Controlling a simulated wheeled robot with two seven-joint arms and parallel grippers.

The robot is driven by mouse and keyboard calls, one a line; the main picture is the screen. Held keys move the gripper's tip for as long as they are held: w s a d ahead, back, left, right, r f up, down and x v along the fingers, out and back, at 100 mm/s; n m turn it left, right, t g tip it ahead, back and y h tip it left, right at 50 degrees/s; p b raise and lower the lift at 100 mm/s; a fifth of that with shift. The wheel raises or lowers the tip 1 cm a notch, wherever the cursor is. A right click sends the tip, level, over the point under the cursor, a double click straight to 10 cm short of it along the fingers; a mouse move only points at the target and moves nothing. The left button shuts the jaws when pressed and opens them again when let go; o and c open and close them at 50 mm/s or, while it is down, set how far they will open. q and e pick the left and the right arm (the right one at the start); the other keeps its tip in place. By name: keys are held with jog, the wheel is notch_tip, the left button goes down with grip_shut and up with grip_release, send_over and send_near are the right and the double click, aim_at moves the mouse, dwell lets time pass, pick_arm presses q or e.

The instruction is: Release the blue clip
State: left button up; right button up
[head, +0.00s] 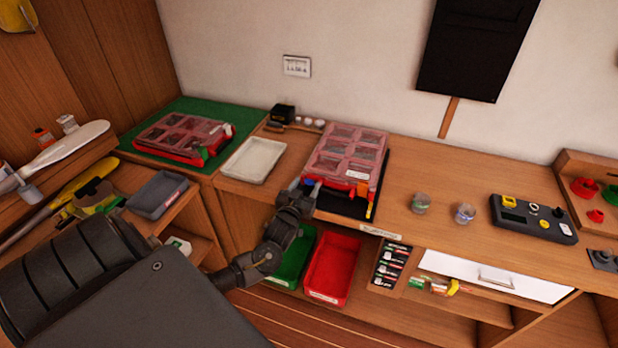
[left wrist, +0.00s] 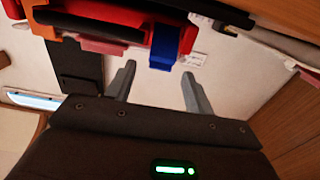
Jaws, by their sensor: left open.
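A clear-lidded organizer case (head: 346,153) with a red base lies on a black mat (head: 341,204) at the middle of the counter. Its blue clip (head: 309,182) is at the front left edge of the case. In the left wrist view the blue clip (left wrist: 163,48) hangs on the red front edge. My left gripper (head: 297,192) is at the case's front left corner. In the left wrist view my left gripper (left wrist: 158,70) is open, with the blue clip just beyond and between its fingertips. I cannot tell whether they touch. My right gripper is not in view.
A second similar case (head: 185,138) lies on a green mat at the left. A white tray (head: 254,160) stands left of the main case. Red (head: 333,268) and green (head: 293,258) bins sit below the counter. Two small jars (head: 421,203) stand to the right, with clear counter around them.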

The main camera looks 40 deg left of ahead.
aim_at(309, 182)
pick_arm(q)
jog(key=shift+x, duration=1.7)
jog(key=c, duration=1)
jog(key=b, duration=0.1)
jog(key=f+t+b, duration=0.1)
jog(key=b, duration=0.1)
jog(key=shift+s, duration=0.25)
jog(key=shift+s+d+r+t+y+b, duration=0.1)
jog(key=shift+t+y+b, duration=0.25)
jog(key=shift+b, duration=0.2)
jog(key=shift+r, duration=0.15)
jog(key=o, duration=1)
